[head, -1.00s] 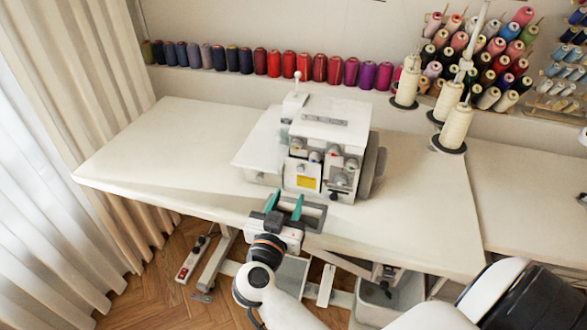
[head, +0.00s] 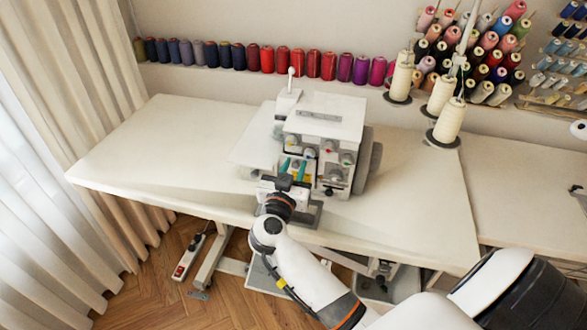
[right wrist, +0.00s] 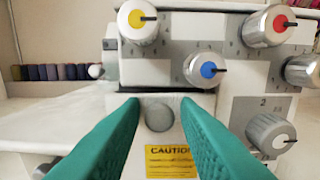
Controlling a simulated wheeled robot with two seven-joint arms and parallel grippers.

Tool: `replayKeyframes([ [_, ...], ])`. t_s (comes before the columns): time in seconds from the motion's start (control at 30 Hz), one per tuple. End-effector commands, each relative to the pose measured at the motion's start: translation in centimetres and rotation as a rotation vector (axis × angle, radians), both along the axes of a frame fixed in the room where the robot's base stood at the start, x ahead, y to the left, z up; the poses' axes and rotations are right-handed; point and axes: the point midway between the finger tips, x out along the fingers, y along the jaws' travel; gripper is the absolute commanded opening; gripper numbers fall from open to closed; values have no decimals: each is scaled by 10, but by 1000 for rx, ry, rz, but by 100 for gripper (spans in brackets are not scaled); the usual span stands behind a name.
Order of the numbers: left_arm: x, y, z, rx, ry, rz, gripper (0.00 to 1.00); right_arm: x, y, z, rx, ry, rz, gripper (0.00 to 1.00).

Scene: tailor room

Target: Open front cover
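The white overlock sewing machine (head: 325,126) stands on the table with colored dials on its front. Its front cover (right wrist: 158,135) shows in the right wrist view, with a round grey knob or recess (right wrist: 158,117) near the top and a yellow caution label (right wrist: 168,161). The cover looks shut. My right gripper (head: 292,166) is open right in front of the cover. Its teal fingers (right wrist: 158,112) lie on either side of the round grey feature with nothing between them; I cannot tell if they touch the cover. In the head view the gripper partly hides the cover. My left gripper is not in view.
The white table (head: 150,150) is clear left of the machine. Cream thread cones (head: 448,122) stand on stands behind it to the right. Yellow, red and blue dials (right wrist: 207,70) sit just above and right of my fingers. A thread rack (head: 470,60) hangs behind.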

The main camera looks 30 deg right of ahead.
Motion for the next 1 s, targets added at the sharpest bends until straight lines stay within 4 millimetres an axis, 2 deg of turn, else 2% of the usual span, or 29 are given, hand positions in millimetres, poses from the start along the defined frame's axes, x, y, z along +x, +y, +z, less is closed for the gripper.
replayKeyframes([
  [0.03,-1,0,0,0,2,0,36,0,0,0,0,0,0,20],
  [0.17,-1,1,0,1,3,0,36,0,0,0,0,0,0,0],
  [0.67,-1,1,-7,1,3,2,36,-3,4,-6,-49,-38,3,0],
  [1.0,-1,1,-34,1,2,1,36,-15,18,-25,-241,-199,3,0],
])
